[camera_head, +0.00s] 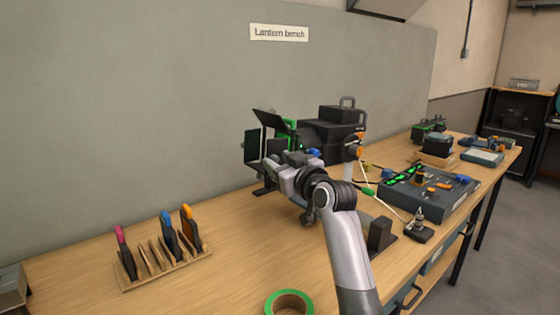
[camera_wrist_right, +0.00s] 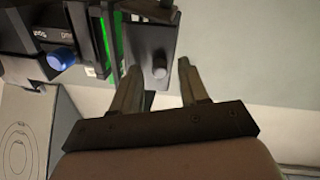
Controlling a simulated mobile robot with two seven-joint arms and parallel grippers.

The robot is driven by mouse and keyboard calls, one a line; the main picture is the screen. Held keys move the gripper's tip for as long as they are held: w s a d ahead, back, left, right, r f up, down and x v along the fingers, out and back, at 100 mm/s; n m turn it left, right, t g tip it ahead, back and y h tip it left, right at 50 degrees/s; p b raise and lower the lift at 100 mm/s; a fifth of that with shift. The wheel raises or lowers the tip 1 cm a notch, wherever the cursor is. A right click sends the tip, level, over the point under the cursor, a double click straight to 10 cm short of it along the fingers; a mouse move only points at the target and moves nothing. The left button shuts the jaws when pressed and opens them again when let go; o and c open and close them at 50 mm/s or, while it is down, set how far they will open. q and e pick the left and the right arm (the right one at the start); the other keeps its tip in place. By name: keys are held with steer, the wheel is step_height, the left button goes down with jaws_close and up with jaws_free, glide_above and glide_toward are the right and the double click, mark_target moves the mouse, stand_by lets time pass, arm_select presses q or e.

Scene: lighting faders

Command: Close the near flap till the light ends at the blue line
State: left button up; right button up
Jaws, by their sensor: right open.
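The black lantern (camera_head: 335,130) with green edging stands at the back of the bench. Dark flaps (camera_head: 270,123) open out from its left end. My right gripper (camera_head: 268,164) is at the flap end, low and on the near side. The blue line and the edge of the light do not show. My left gripper is not in view.
A wooden rack (camera_head: 165,268) with coloured-handled tools is at the front left. A green tape roll (camera_head: 289,302) lies at the front edge. A control desk (camera_head: 428,194) with cables is to the right. The bench between rack and lantern is clear.

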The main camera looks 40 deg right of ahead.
steer(key=shift+w, duration=0.15)
steer(key=shift+c, duration=0.2)
jaws_close()
